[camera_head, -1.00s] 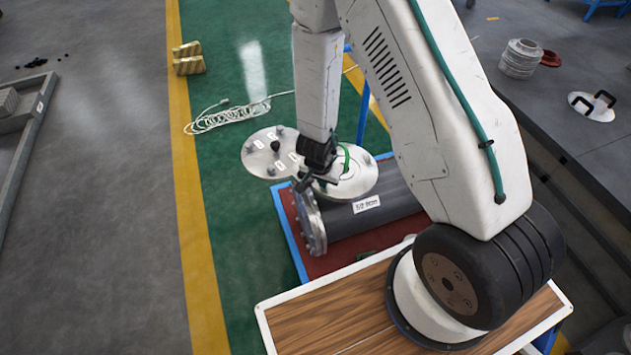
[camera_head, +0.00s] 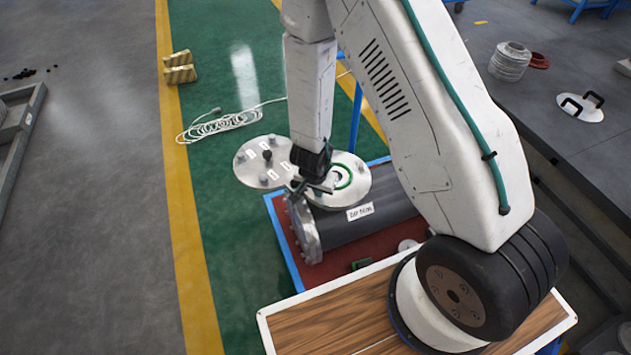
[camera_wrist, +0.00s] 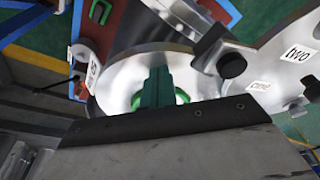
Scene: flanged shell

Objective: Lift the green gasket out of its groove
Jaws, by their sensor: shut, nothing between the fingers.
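The green gasket (camera_head: 350,178) shows as a ring lying on the round metal flange (camera_head: 358,190) on top of the grey shell (camera_head: 370,225). In the wrist view the gasket (camera_wrist: 182,97) shows beside and behind my fingers, which hide part of it. I cannot tell whether it sits fully in its groove. My gripper (camera_head: 320,188) is at the left side of the flange, close to the ring. In the wrist view its teal fingers (camera_wrist: 155,88) are together over the flange, with nothing between them.
A metal plate with labels and dark knobs (camera_head: 250,172) is left of the flange. The shell lies on a red mat with blue edges (camera_head: 325,274), where a small green part (camera_head: 361,264) also lies. A coiled white cable (camera_head: 215,127) lies on the green floor.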

